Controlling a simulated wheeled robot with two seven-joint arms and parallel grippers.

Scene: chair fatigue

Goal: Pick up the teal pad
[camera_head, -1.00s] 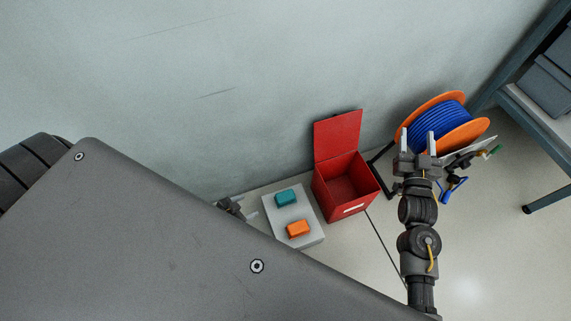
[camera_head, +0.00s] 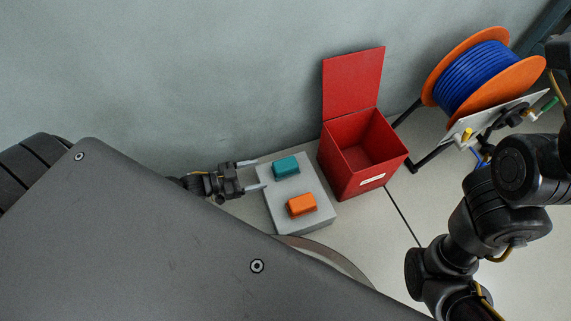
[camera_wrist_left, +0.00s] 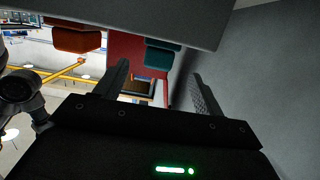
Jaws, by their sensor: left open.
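The teal pad (camera_head: 286,167) lies on top of a light grey block (camera_head: 318,221), at its far side near the wall. An orange pad (camera_head: 301,204) lies on the same block, nearer to me. My left gripper (camera_head: 259,174) is open and empty at the left of the block, its fingers pointing toward the teal pad, with a small gap between. In the left wrist view the teal pad (camera_wrist_left: 163,55) shows ahead between the two fingers, and the orange pad (camera_wrist_left: 77,38) is off to the left. My right gripper is outside the views; only its arm shows at the right.
A red box (camera_head: 352,185) with its lid raised stands just right of the block. An orange reel of blue cable (camera_head: 482,75) and a white panel (camera_head: 505,112) with small tools stand further right. The wall (camera_head: 200,80) is close behind the block.

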